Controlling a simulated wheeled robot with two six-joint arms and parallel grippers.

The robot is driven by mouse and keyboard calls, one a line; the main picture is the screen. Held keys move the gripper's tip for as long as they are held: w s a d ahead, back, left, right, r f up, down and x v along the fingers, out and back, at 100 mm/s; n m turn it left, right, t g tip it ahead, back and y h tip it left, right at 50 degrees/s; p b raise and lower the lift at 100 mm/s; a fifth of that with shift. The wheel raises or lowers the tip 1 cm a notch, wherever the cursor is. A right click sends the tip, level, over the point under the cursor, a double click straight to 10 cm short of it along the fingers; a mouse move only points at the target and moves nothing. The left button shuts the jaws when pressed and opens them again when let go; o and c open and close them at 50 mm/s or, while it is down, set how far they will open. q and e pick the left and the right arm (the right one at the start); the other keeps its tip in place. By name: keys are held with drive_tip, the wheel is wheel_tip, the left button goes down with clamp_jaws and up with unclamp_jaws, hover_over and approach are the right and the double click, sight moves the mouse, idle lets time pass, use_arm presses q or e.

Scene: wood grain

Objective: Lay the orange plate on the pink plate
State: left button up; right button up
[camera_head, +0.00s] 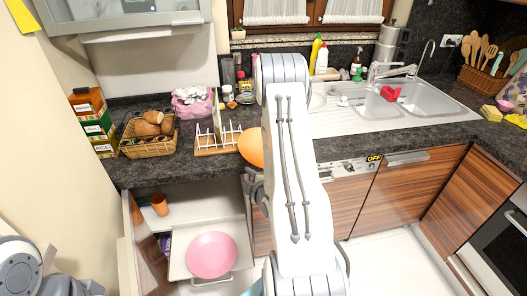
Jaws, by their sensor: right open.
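The orange plate (250,147) shows at the right end of the white-wire dish rack (210,148) on the dark counter. Its right part is hidden behind my right arm, so I cannot tell how it rests. The pink plate (211,255) lies face up in the open drawer below the counter. My right gripper (255,184) is mostly hidden behind my own arm, just below the orange plate at the counter's front edge. It is open, and its fingertips are hard to make out. Only part of my left arm shows at the lower left; its gripper is out of view.
A bread basket (149,134) and stacked boxes (93,123) stand left of the rack. Jars and bottles are behind it. An orange cup (159,204) stands in the drawer's back left. The sink (390,103) with a red item is on the right.

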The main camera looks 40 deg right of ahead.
drive_tip(key=s+d+h, duration=0.3)
drive_tip(key=s+d, duration=0.2)
drive_tip(key=shift+m+t, duration=0.3)
drive_tip(key=shift+t, duration=0.2)
drive_tip(key=b+x, duration=0.1)
drive_tip(key=x, duration=0.2)
drive_tip(key=b+x, duration=0.1)
drive_tip(key=x, duration=0.2)
drive_tip(key=d+b+x, duration=0.1)
drive_tip(key=b+x, duration=0.1)
drive_tip(key=x, duration=0.1)
drive_tip(key=shift+d+f, duration=0.15)
drive_tip(key=shift+f, duration=0.3)
drive_tip(key=shift+w+d+f, duration=0.2)
drive_tip(key=shift+w+d, duration=0.05)
drive_tip(key=shift+w, duration=0.15)
clamp_jaws()
